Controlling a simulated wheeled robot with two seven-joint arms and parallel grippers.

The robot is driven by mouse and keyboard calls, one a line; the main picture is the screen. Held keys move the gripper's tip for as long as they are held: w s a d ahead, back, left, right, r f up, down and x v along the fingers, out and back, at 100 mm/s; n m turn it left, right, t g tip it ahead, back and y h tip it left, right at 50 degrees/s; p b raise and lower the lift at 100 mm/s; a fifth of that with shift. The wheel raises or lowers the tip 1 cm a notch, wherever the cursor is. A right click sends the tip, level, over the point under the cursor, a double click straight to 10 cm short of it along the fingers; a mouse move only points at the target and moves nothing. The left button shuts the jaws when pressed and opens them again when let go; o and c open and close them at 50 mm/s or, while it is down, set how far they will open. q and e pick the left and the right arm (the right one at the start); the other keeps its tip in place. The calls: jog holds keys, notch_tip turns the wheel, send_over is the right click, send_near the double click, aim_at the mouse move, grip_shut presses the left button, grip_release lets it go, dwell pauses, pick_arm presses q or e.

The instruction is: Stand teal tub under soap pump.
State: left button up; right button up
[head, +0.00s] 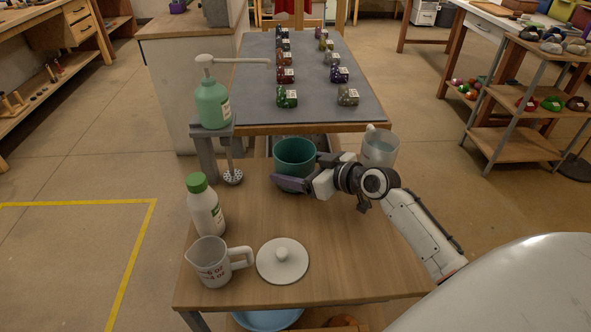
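The teal tub (295,157) stands upright at the back of the wooden tabletop, open at the top. My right gripper (306,172) reaches in from the right at the tub. One dark finger lies across the tub's lower front, and the other shows at its right side and seems to pass behind it. Whether the fingers press on the tub is not clear. The soap pump (212,103) is a green bottle with a white head and a long spout pointing right. It stands on a raised grey stand (207,150), left of the tub. My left gripper is not in view.
A white bottle with a green cap (205,208), a measuring jug (212,262) and a white lid (282,261) occupy the front left. A clear pitcher (379,148) stands back right. The table's middle is clear.

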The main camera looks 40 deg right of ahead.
jog(key=shift+f, duration=0.2)
jog(key=o, duration=1.1)
jog(key=shift+r, duration=0.1)
jog(key=v, duration=1.2)
